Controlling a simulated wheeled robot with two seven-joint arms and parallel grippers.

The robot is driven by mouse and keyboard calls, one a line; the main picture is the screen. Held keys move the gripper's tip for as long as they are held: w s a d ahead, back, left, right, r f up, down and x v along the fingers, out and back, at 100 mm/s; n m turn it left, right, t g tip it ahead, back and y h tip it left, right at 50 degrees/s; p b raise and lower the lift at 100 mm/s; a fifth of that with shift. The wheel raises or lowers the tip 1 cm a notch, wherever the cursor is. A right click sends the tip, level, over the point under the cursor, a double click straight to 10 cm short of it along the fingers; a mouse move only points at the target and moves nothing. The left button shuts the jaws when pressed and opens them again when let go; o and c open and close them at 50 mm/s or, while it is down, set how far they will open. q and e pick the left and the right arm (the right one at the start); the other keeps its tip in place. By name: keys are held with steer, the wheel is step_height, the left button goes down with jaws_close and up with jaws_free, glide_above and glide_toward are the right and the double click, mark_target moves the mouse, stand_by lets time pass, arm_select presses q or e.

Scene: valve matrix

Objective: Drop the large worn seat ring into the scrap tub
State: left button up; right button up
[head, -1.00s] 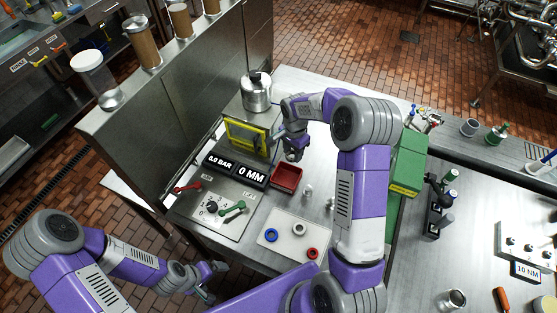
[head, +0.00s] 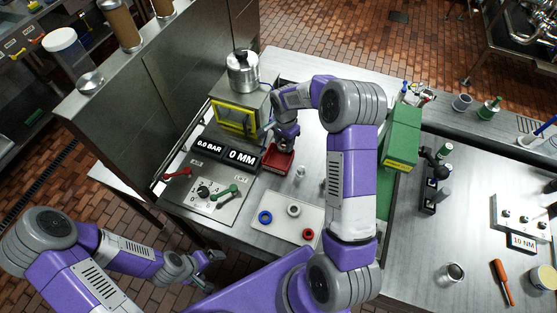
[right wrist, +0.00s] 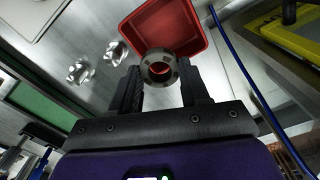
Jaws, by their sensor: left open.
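The red tub (head: 270,166) stands on the table right of the display panel; I take it as the scrap tub. My right gripper (head: 281,150) is over it in the head view, covering part of it. In the right wrist view my right gripper (right wrist: 161,84) is shut on a grey metal ring (right wrist: 149,72), the seat ring, with its bore facing the camera. The red tub (right wrist: 197,40) shows beyond the ring, which hides part of its floor. My left gripper (head: 211,270) is open and empty, low at the front left.
A white mat (head: 270,201) holds a blue ring (head: 265,217), a pale ring (head: 293,210) and a red ring (head: 308,234). Small metal parts (head: 300,172) stand near the tub. A yellow-framed box (head: 234,117) with a metal pot is behind it. A green block (head: 402,138) stands right.

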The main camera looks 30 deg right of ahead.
steer(key=o, duration=0.5)
step_height(320, 180, up, 8)
steer(key=shift+f+b, duration=0.2)
steer(key=shift+b, duration=0.1)
stand_by(0.4)
